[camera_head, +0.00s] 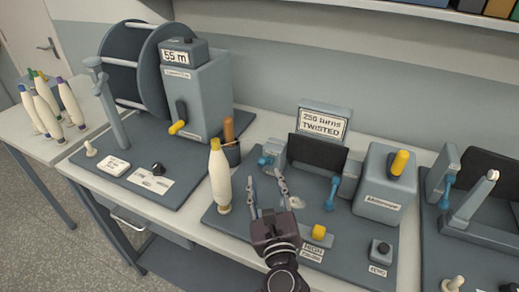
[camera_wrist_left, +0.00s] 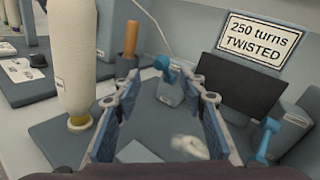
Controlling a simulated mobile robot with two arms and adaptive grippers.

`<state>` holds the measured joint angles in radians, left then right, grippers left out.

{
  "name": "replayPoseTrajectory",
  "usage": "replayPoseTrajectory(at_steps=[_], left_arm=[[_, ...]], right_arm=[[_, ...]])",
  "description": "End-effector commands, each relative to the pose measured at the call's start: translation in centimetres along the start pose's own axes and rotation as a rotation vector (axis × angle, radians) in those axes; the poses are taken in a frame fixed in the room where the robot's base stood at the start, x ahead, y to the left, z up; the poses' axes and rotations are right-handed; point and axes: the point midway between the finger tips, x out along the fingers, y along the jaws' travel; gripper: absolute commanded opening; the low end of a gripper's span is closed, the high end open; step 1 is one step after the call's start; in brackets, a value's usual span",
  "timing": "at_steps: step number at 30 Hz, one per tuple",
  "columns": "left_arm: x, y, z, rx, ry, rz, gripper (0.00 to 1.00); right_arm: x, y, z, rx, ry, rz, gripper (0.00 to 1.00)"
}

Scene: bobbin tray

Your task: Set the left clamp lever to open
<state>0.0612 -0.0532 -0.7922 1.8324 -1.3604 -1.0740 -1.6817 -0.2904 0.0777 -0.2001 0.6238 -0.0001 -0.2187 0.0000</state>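The left clamp lever (camera_head: 265,161) is a small blue handle on the left grey clamp block (camera_head: 275,150) of the twist tester. It also shows in the left wrist view (camera_wrist_left: 164,67), up and between my fingers. My left gripper (camera_head: 266,178) is open and empty above the tester's dark base plate, in front of the lever and apart from it. Its two fingers show in the left wrist view (camera_wrist_left: 168,90). The right clamp lever (camera_head: 332,190), also blue, stands on the other side of the dark panel. My right gripper is not in view.
A cream bobbin (camera_head: 220,178) stands close left of my left gripper, with a brown-handled tool in a dark cup (camera_head: 231,150) behind it. A sign reading "250 turns TWISTED" (camera_head: 324,123) is behind the panel.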

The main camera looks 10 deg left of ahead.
Motion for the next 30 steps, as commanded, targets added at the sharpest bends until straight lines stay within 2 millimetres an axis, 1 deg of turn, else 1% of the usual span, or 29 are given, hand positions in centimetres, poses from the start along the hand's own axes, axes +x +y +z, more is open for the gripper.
replayPoseTrajectory(at_steps=[3,6,8,12,15,17,20,24,27,29,30], left_arm=[[0.8,-0.4,0.3,0.017,-0.01,-0.007,0.38],[2.2,-0.4,0.5,0.018,-0.011,-0.007,0.38],[3.3,-0.4,0.4,0.017,-0.009,-0.005,0.38],[5.5,-0.3,0.4,0.016,-0.008,-0.005,0.38],[6.7,-0.4,0.3,0.015,-0.008,-0.006,0.38],[7.2,-0.4,0.3,0.015,-0.007,-0.006,0.38],[7.6,-0.3,0.2,0.013,-0.007,-0.006,0.38],[7.8,-0.3,0.2,0.012,-0.006,-0.006,0.38],[7.7,-0.3,0.2,0.012,-0.006,-0.006,0.38],[7.7,-0.3,0.2,0.012,-0.006,-0.006,0.33],[7.7,-0.3,0.2,0.012,-0.006,-0.006,0.28]], right_arm=[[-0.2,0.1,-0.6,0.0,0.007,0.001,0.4],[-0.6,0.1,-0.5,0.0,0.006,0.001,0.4],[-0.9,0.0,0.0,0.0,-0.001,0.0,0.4],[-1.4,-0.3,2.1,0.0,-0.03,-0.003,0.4],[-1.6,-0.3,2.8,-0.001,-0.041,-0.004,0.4],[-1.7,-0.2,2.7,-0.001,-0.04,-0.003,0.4],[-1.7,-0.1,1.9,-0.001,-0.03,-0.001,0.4],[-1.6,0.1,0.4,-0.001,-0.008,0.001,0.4],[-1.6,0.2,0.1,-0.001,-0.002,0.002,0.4],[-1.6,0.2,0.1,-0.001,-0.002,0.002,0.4],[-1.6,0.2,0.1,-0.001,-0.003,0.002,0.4]])
